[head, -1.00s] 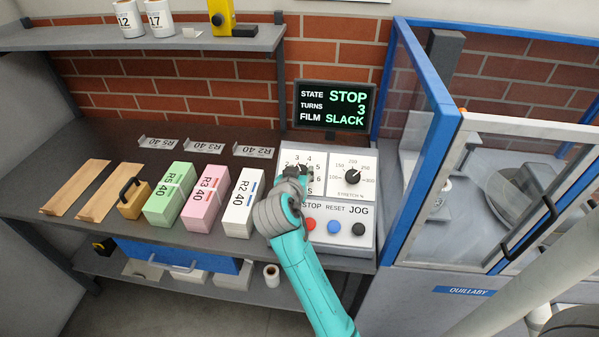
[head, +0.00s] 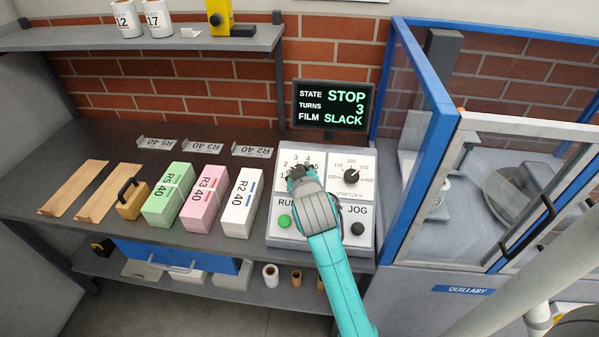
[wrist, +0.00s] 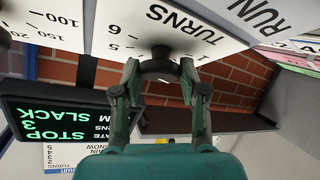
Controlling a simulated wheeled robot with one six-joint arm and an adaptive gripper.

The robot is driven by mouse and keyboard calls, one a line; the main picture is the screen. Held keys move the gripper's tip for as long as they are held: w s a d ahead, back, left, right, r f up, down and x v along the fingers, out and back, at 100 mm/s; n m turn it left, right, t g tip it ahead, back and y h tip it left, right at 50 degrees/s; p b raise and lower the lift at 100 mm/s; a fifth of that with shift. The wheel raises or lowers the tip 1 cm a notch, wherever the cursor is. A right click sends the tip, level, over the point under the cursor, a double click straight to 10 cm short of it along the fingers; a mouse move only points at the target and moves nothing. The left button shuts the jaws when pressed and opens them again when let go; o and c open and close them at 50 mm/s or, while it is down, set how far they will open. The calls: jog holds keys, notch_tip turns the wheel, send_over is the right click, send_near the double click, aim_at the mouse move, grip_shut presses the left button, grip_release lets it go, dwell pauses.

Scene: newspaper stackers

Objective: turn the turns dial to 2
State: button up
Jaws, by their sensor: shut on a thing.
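The turns dial (wrist: 160,64) is a black knob on the white control panel (head: 286,242), with numbers around it. In the wrist view my gripper (wrist: 158,72) has its two fingers closed on the knob from either side. In the head view my gripper (head: 299,176) is at the dial and hides most of it; numbers such as 3 and 4 show above.
The stretch dial (head: 351,178) is close to the right of my gripper. A green button (head: 284,221) and a black button (head: 357,229) are below. Green (head: 168,196), pink (head: 201,200) and white (head: 241,203) bundles stand left. A blue-framed glass enclosure (head: 425,120) is on the right.

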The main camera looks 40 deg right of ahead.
dwell(0.3)
jog(key=o, duration=1.1)
jog(key=v, duration=0.7)
jog(key=shift+s, duration=0.2)
jog(key=shift+a, duration=0.1)
